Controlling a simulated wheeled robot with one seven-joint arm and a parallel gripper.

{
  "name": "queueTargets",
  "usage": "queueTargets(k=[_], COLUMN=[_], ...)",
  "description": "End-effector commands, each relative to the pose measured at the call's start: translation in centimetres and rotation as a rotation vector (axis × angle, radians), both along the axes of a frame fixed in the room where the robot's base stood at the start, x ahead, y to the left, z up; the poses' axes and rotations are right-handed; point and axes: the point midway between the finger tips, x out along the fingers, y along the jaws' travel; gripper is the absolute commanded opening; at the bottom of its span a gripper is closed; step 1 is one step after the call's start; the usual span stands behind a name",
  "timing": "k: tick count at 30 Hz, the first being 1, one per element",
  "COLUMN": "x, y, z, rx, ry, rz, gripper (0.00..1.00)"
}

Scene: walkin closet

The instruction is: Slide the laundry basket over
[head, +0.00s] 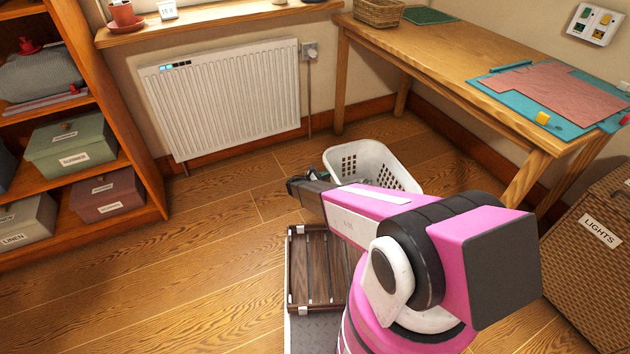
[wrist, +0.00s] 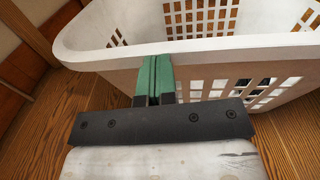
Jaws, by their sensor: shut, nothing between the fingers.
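The laundry basket (head: 366,163) is white plastic with square holes in its walls. It stands upright on the wooden floor, partly under the table, and my arm hides its near part in the head view. In the wrist view the basket's rim (wrist: 220,46) and near wall fill the upper part. My gripper (wrist: 154,60) has green fingers that are shut together with nothing between them. The fingertips overlap the near wall just below the rim; I cannot tell whether they touch it. In the head view my gripper (head: 296,186) is at the basket's left side.
A white radiator (head: 225,95) is on the wall to the left. A wicker box labelled LIGHTS (head: 600,255) is at the right. The floor (head: 190,240) left of the basket is clear.

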Motion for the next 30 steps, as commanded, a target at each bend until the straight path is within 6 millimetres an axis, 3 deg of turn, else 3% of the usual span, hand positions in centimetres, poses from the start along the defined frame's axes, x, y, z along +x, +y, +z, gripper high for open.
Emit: queueTargets(k=[24,30], x=[7.5,7.5], y=[-17.9,-17.9], z=[-0.1,0.0], rx=[0.0,0.0], ry=[-0.001,0.0], rz=[-0.004,0.0], gripper=[0.0,0.0])
